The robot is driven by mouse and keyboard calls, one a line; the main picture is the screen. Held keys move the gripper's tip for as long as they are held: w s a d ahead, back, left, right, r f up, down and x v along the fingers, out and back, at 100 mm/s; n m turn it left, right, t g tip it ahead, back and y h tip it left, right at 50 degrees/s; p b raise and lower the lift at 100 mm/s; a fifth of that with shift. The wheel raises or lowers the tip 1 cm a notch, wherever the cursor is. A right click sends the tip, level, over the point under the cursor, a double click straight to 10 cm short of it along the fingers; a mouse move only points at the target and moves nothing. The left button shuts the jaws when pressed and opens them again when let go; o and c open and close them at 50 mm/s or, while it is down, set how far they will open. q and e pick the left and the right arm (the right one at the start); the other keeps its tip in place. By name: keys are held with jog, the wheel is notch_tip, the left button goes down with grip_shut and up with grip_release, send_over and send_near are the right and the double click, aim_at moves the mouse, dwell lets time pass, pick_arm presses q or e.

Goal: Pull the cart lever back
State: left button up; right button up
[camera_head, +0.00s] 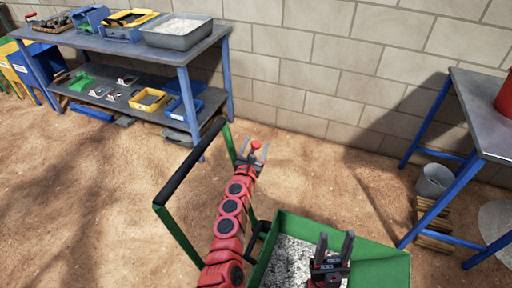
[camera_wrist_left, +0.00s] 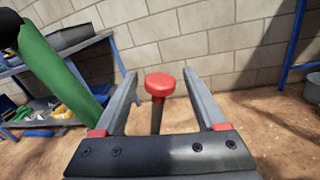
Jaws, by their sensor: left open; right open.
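The cart lever has a red knob (camera_head: 255,145) on a dark shaft and stands near the cart's handle frame. My left gripper (camera_head: 252,156) is open, with the knob showing between its fingers. In the left wrist view the red knob (camera_wrist_left: 160,84) sits between the two open fingers (camera_wrist_left: 160,92), with a gap on each side. The cart has a green tray (camera_head: 375,268) holding grey gravel (camera_head: 288,258) and a green handle frame with a black grip (camera_head: 190,163). My right gripper (camera_head: 335,250) is open and empty, over the tray. The lever's base is hidden behind my left arm.
A blue-legged workbench (camera_head: 150,48) with trays stands at the back left against a block wall (camera_head: 330,60). A blue-legged table (camera_head: 485,105) with a red container (camera_head: 506,98) is at right, beside a grey bucket (camera_head: 434,180). The sandy floor between is clear.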

pick_arm(q)
jog(key=shift+w, duration=0.25)
jog(key=shift+c, duration=0.3)
grip_shut()
dwell(1.0)
